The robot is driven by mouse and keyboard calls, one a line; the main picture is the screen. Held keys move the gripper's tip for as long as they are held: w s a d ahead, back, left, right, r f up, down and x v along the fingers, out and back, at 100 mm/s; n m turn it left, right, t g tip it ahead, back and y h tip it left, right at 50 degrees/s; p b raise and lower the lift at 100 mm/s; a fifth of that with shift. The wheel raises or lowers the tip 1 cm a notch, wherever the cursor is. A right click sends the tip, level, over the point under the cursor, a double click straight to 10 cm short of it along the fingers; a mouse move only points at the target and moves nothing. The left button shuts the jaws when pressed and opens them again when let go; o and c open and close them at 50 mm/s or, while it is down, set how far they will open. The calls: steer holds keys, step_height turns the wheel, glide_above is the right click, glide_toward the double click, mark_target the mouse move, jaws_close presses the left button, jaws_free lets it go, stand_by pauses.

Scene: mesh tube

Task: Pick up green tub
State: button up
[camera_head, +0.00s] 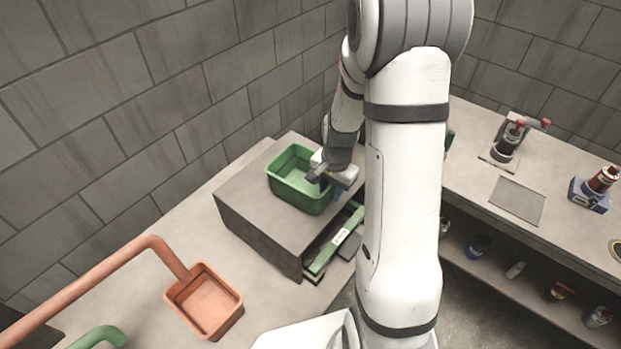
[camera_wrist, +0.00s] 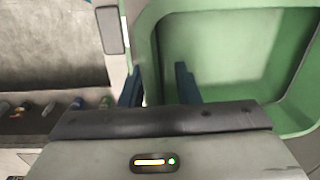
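The green tub (camera_head: 293,192) stands upright on top of the grey box in the head view. In the wrist view its open inside (camera_wrist: 235,50) fills the right side, with its near left rim running up the picture. My gripper (camera_head: 317,174) is at the tub's right-hand rim in the head view. In the wrist view the two dark fingers of my gripper (camera_wrist: 159,76) stand apart. The tub's wall appears between them, with one finger on the inner side and one outside. A gap shows between the fingers. Contact with the wall cannot be told.
The grey box (camera_head: 255,225) has an open drawer with a green front (camera_head: 335,240) on its right. An orange square scoop (camera_head: 205,302) lies on the counter at lower left. A counter (camera_head: 480,195) with red-topped devices and a shelf of small items is at right. Block walls stand behind.

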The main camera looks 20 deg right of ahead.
steer(key=shift+f, duration=0.4)
jaws_close()
